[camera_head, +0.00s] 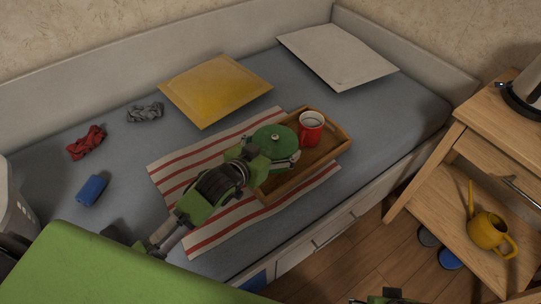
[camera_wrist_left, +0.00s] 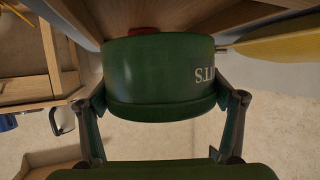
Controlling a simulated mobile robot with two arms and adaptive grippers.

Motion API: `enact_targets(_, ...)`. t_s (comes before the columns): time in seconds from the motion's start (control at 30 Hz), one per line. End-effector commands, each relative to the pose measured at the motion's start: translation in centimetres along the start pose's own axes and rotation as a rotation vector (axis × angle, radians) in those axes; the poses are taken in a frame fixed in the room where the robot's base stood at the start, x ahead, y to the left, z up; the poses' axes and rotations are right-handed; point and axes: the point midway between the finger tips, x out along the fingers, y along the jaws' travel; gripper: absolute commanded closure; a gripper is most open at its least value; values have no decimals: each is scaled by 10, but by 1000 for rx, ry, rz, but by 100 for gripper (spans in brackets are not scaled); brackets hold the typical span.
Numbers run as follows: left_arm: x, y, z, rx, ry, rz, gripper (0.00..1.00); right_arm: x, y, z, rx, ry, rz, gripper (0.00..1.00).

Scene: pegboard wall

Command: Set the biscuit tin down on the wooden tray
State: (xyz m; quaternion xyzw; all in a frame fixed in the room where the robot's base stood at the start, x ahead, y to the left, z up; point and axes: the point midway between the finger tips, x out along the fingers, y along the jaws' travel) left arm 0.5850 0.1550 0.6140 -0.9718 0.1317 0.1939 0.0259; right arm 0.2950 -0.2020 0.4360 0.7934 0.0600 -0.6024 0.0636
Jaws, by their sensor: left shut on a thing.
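The green biscuit tin (camera_head: 273,138) is over the left part of the wooden tray (camera_head: 335,147), beside a red mug (camera_head: 311,127) on that tray. My left gripper (camera_head: 275,156) is shut on the tin. In the left wrist view the tin (camera_wrist_left: 158,75) sits between the two fingers (camera_wrist_left: 160,118), with pale lettering on its side. The tray's wood (camera_wrist_left: 180,18) shows right against the tin's far end there; I cannot tell whether they touch. A green and dark part of my right arm (camera_head: 390,298) shows at the bottom edge; its fingers are not clear.
The tray lies on a red-striped cloth (camera_head: 215,165) on a grey daybed (camera_head: 120,190). A yellow cushion (camera_head: 214,90), a white cushion (camera_head: 337,56), a blue object (camera_head: 91,190) and crumpled cloths (camera_head: 86,142) lie around. A wooden stand (camera_head: 480,190) with a yellow watering can (camera_head: 489,233) is at right.

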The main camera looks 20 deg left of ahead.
Motion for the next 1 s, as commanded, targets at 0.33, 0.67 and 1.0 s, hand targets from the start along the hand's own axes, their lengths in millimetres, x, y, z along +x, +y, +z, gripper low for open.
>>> enact_targets(0.33,13,-17,15,1,5,0,52,-29,1,-5,2,14,3,31)
enact_targets(0.67,25,-19,41,1,5,0,52,-69,3,-6,4,37,6,31)
enact_targets(1.0,26,-19,44,2,6,1,52,-79,3,-6,5,39,7,31)
